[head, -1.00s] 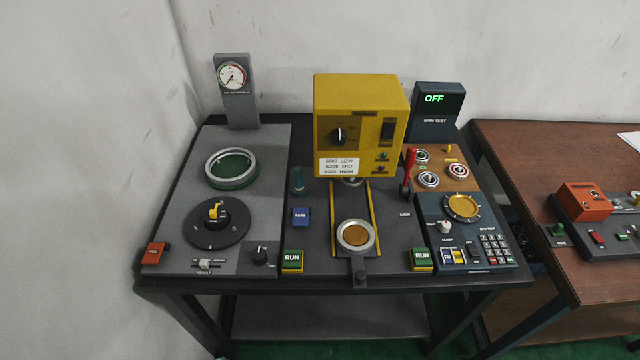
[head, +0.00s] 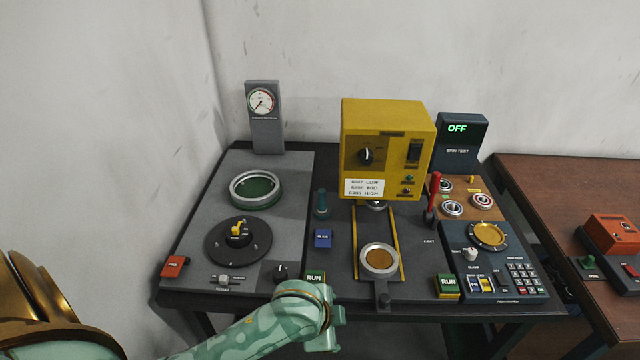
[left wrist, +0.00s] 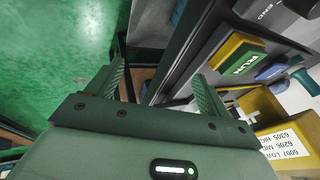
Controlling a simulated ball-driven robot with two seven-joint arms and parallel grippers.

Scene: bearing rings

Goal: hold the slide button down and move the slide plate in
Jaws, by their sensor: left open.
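The slide button (head: 323,238) is a small blue block left of the rails on the middle station; a blue block (left wrist: 272,71) shows beyond the green RUN button in the left wrist view. The slide plate (head: 380,260) is a round silver-rimmed disc with a brown centre. It sits between yellow rails, toward the front, in front of the yellow press. My left gripper (head: 330,322) is in front of the table's front edge, below the left RUN button, apart from the slide button. Its two fingers (left wrist: 160,80) are open with nothing between them. My right gripper is not in view.
The left RUN button (head: 315,278) is partly hidden by my left arm; the right RUN button (head: 448,286) stands right of the slide. A teal post (head: 321,204) stands behind the slide button. The yellow press (head: 388,150) overhangs the rails' far end. A red lever (head: 433,195) stands to its right.

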